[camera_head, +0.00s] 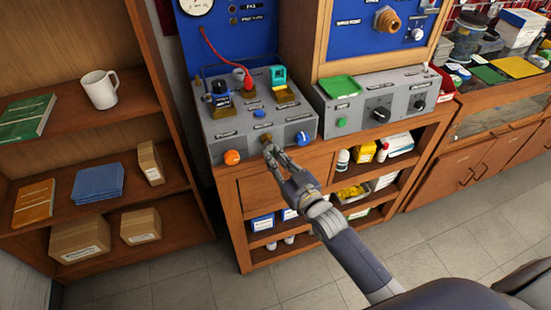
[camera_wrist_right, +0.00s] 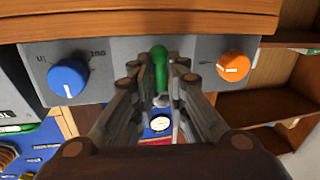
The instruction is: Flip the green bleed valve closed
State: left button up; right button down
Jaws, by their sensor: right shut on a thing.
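The green bleed valve (camera_wrist_right: 159,68) shows in the right wrist view as a rounded green lever on the grey panel front, between my fingers. In the head view I cannot make it out behind the gripper. My right gripper (camera_head: 270,150) is at the front of the left grey testbench box (camera_head: 235,149), between an orange knob (camera_head: 232,157) and a blue knob (camera_head: 303,138). It also shows in the right wrist view (camera_wrist_right: 160,78), with its fingers on both sides of the lever, shut on it. My left gripper is not in view.
The orange knob (camera_wrist_right: 234,66) and blue knob (camera_wrist_right: 69,78) flank the fingers closely in the wrist view. A red hose (camera_head: 222,61) and small fittings stand on the box top. A wooden shelf (camera_head: 100,116) stands left. Floor (camera_head: 178,272) is clear in front.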

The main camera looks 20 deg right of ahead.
jog(key=shift+a+m, duration=0.15)
jog(key=shift+m, duration=0.45)
jog(key=c, duration=1.6)
grip_release()
jog(key=v, duration=1.2)
jog(key=shift+f, duration=0.1)
